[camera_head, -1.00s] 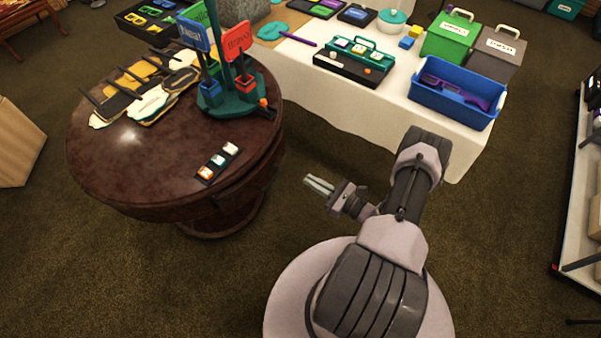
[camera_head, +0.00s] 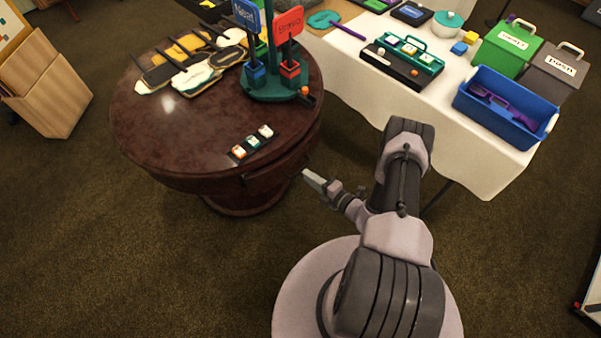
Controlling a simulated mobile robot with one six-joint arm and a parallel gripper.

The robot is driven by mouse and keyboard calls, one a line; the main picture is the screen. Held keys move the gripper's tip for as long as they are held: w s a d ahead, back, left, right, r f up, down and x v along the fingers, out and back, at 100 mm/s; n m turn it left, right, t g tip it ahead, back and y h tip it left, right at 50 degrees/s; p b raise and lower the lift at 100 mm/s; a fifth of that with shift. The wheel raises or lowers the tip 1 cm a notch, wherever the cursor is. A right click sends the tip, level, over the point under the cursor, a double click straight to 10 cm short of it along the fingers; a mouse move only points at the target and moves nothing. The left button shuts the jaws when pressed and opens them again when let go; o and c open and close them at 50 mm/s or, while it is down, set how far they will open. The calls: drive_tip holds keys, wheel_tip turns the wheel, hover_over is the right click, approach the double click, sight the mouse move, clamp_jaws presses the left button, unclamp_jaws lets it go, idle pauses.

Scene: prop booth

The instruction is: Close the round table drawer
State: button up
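The round table (camera_head: 190,130) is dark, glossy, reddish-brown wood and stands at the left on a round base. Its drawer (camera_head: 275,175) is in the curved rim on the side facing my arm, below the small three-button strip. The drawer front is dark and partly shaded; it seems to stick out a little, but how far is hard to tell. My gripper (camera_head: 313,180) is just right of the drawer front, pointing toward it. Its fingertips look close to the drawer's right end; contact cannot be made out. The fingers overlap in this view and no held object shows.
On the round table are a three-button strip (camera_head: 252,141), a green stand with blue and red signs (camera_head: 290,25), and several paddle-like props (camera_head: 195,65). A white-clothed table (camera_head: 440,135) with a blue bin (camera_head: 505,108) stands behind my arm. Carpet at the lower left is clear.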

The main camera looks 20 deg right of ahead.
sight(300, 170)
drive_tip(key=b+x, duration=0.1)
drive_tip(key=x, duration=0.4)
drive_tip(key=shift+d, duration=0.1)
clamp_jaws()
idle(1.2)
